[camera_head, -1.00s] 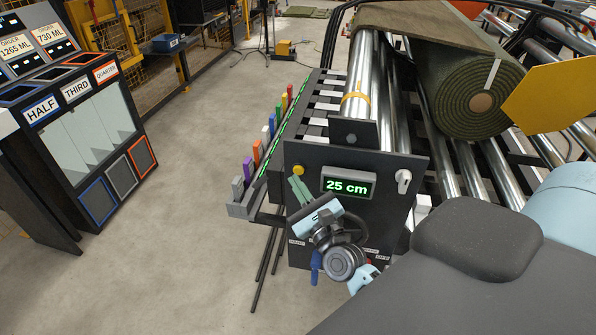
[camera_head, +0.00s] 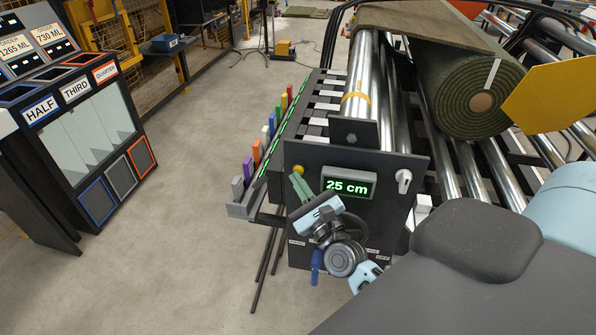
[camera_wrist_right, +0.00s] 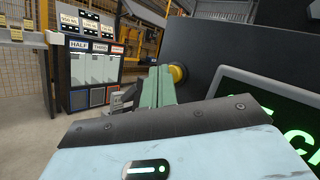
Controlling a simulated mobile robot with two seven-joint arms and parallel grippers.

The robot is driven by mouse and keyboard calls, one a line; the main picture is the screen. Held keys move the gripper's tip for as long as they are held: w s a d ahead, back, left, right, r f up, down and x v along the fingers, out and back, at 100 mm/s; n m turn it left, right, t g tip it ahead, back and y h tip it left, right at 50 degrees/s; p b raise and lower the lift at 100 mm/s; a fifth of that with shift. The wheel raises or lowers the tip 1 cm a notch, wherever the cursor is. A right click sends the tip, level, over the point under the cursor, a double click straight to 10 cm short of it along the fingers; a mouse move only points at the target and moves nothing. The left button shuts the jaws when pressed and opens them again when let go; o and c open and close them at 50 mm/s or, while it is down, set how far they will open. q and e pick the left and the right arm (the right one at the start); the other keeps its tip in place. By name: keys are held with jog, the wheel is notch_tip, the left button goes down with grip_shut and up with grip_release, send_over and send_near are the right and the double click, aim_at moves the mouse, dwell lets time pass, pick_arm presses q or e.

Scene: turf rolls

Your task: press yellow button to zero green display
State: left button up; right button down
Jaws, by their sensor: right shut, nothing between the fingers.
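The yellow button (camera_head: 298,170) sits at the upper left of the dark control panel (camera_head: 385,225). The green display (camera_head: 348,186) to its right reads "25 cm". My right gripper (camera_head: 297,180) is shut and empty, with its green fingers pointing up at the button from just below. In the right wrist view the fingertips (camera_wrist_right: 160,73) are beside the yellow button (camera_wrist_right: 178,74) and overlap its left edge; whether they touch it I cannot tell. The green display also shows partly at the right of the wrist view (camera_wrist_right: 275,115). My left gripper is not in view.
A white knob (camera_head: 404,177) is on the panel's right side. A turf roll (camera_head: 475,95) lies on metal rollers behind. A row of coloured blocks (camera_head: 257,152) runs along the left rail. A dispenser cabinet (camera_head: 85,130) stands at the far left, with open floor between.

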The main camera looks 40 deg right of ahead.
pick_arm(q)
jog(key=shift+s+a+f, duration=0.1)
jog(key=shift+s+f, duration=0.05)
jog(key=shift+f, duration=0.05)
pick_arm(e)
jog(key=shift+w+d+r, duration=0.2)
jog(key=shift+w+d, duration=0.25)
jog(key=shift+d, duration=0.1)
dwell(0.8)
jog(key=shift+s, duration=0.1)
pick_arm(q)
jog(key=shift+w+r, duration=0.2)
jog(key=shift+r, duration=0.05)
pick_arm(e)
jog(key=shift+s+a+f, duration=0.15)
jog(key=shift+s+a, duration=0.35)
jog(key=shift+s, duration=0.15)
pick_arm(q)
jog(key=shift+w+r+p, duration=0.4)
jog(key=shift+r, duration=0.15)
pick_arm(e)
jog(key=s+a, duration=0.1)
jog(key=a, duration=0.1)
jog(key=s+a, duration=0.2)
jog(key=shift+s, duration=0.1)
dwell(0.4)
